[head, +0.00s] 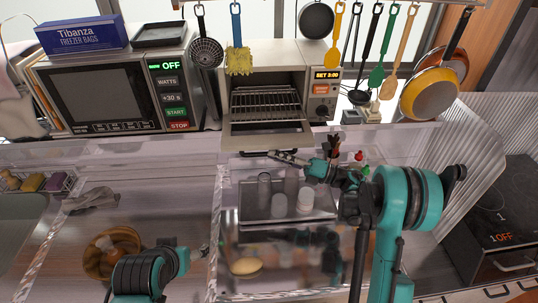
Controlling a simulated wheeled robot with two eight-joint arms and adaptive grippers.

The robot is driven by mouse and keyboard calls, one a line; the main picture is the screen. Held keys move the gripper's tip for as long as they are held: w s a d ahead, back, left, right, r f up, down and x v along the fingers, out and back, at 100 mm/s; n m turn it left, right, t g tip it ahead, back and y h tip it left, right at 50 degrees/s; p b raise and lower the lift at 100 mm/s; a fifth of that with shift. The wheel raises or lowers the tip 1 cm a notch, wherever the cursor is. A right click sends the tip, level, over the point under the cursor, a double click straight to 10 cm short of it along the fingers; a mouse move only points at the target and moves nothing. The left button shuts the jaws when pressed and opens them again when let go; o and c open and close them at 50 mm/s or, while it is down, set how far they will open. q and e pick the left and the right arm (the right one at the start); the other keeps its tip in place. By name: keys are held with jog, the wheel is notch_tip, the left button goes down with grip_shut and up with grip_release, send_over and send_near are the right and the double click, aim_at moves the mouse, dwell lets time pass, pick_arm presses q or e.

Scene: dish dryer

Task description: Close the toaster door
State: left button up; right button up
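The toaster oven (322,85) stands at the back middle of the counter. Its door (268,133) is folded down and open, so the wire rack (266,101) inside shows. My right gripper (284,156) is at the lower edge of the open door, near its right side. It points left, close to the dark door handle (252,153); I cannot tell whether they touch. Its fingers are too small to tell whether they are apart. My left gripper (204,250) is low at the left, far from the toaster; its fingers are mostly hidden.
A microwave (118,88) stands left of the toaster, with a freezer bag box (80,36) on top. Utensils (376,60) and pans (432,92) hang at the right. A clear dish dryer cover (180,152) spans the front. A wooden bowl (100,268) sits lower left.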

jog(key=shift+x, duration=1.2)
jog(key=shift+c, duration=0.3)
grip_shut()
jog(key=shift+r, duration=0.1)
